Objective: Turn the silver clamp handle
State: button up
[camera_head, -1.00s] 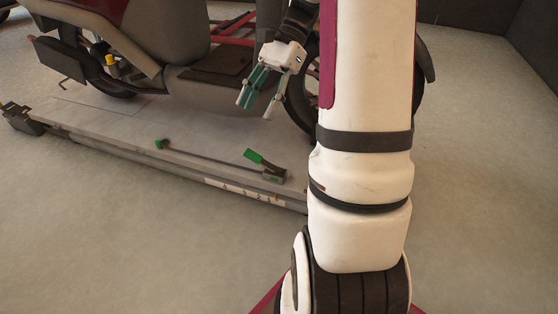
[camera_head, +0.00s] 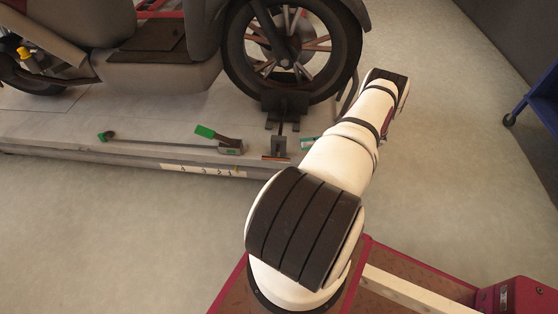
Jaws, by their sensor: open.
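A dark wheel clamp (camera_head: 285,104) stands on the lift under the motorcycle's front wheel. A small grey block (camera_head: 279,146) sits in front of it near the lift's edge; I cannot tell if this carries the silver clamp handle, and no silver handle shows clearly. My gripper (camera_head: 308,143) shows only as a small teal and white part just right of that block. The rest of it is hidden behind my arm. Whether it touches anything is not visible.
The motorcycle (camera_head: 165,65) stands on the lift. A blue cart (camera_head: 545,105) is at the far right; the floor between is clear.

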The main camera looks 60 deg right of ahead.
aim_at(277, 156)
jog(key=s+a+f+m+t+h, duration=0.1)
jog(key=s+f+m+t+h, duration=0.15)
jog(key=s+f+m, duration=0.35)
jog(key=w+a, duration=0.2)
jog(key=w, duration=0.2)
jog(key=w+a+n, duration=0.1)
jog(key=w, duration=0.4)
jog(key=w+a+n, duration=0.1)
jog(key=w+a, duration=0.1)
jog(key=w, duration=0.3)
jog(key=shift+a+f+b, duration=0.35)
jog(key=shift+f, duration=0.05)
jog(key=c, duration=1.1)
